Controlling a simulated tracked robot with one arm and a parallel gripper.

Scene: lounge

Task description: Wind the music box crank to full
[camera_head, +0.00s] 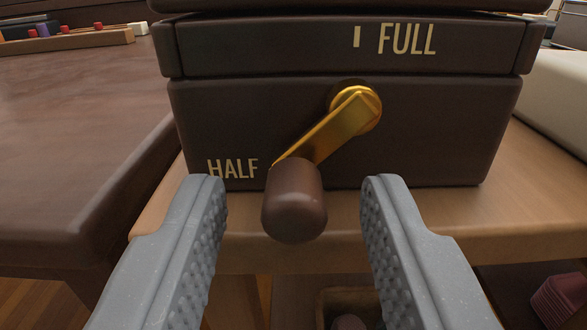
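The music box (440,130) is a dark brown box in the middle of the view, standing on a light wooden surface. Its gold crank (328,132) pivots at the upper right and slants down to the left. The crank ends in a dark brown knob (294,200) close to the HALF label (232,168). The FULL label (407,39) and a short mark beside it are higher, above the pivot. My gripper (295,195) is open, with one grey finger on each side of the knob. Gaps show between the knob and both fingers.
A dark brown tabletop (80,140) lies at the left, with a wooden tray (70,40) of small coloured pieces at its back. A pale object (558,100) stands right of the box. Below are a container (335,298) and a pink ridged object (560,300).

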